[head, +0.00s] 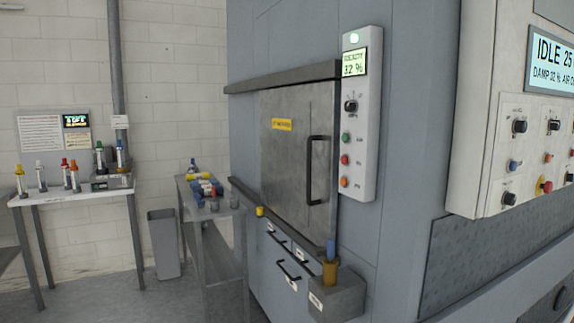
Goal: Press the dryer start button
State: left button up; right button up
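Neither of my grippers is in view. A tall white control panel (359,118) is fixed beside the door of a large grey-blue machine. Its green screen (354,62) seems to read "READY 32 %", with a lit green lamp (354,38) above. Below are a black knob (350,106), a green button (346,138), a red button (344,160) and an orange button (344,182). Their labels are too small to read. The grey machine door (285,150) with its dark handle (314,170) appears shut. I cannot tell which button is the dryer start button.
A second control cabinet (480,120) at right has a screen (551,62) reading "IDLE 25" and "DAMP 32 %", with knobs and buttons. A box (338,298) juts out below the door. Tables (75,197) and a bin (164,243) stand at left. Some floor shows between them.

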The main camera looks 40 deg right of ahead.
aim_at(514, 164)
jog(key=z, duration=2.7)
